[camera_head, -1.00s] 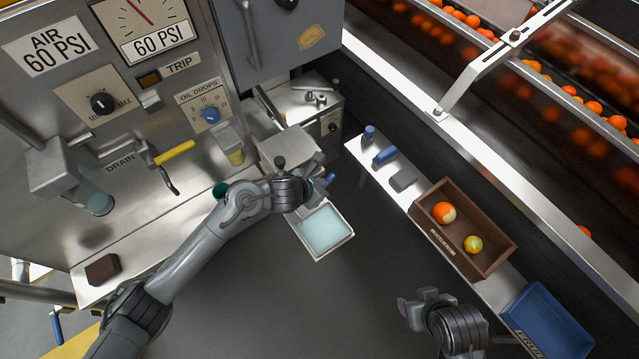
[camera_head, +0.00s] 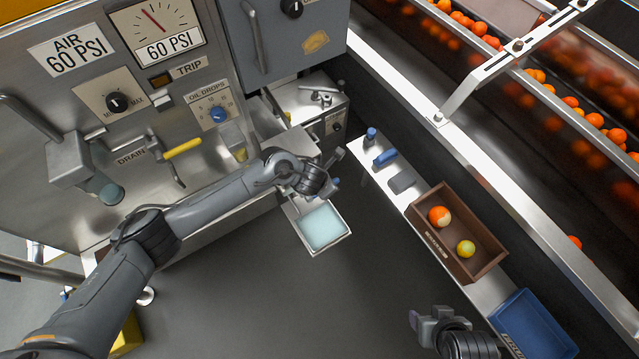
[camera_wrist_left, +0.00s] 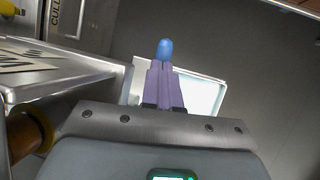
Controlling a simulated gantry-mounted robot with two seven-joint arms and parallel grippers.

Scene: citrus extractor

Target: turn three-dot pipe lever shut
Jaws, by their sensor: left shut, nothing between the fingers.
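I cannot make out a pipe lever with three dots in either view. The lever that shows clearly is the yellow-handled one (camera_head: 182,148) beside the DRAIN label on the machine front. My left gripper (camera_head: 332,178) is above the back of a white-rimmed tray (camera_head: 346,230). In the left wrist view its purple fingers (camera_wrist_left: 164,86) are shut with nothing between them. A blue rounded tip (camera_wrist_left: 165,49) shows just past the fingertips; I cannot tell what it belongs to or whether they touch. My right gripper (camera_head: 418,322) is at the lower right, its jaw state unclear.
The steel machine front (camera_head: 60,95) fills the left. A brown crate (camera_head: 480,268) with two fruits and a blue bin (camera_head: 535,325) stand on the narrow right-hand shelf, with small blue and grey items behind. Dark floor (camera_head: 270,300) is open at lower centre.

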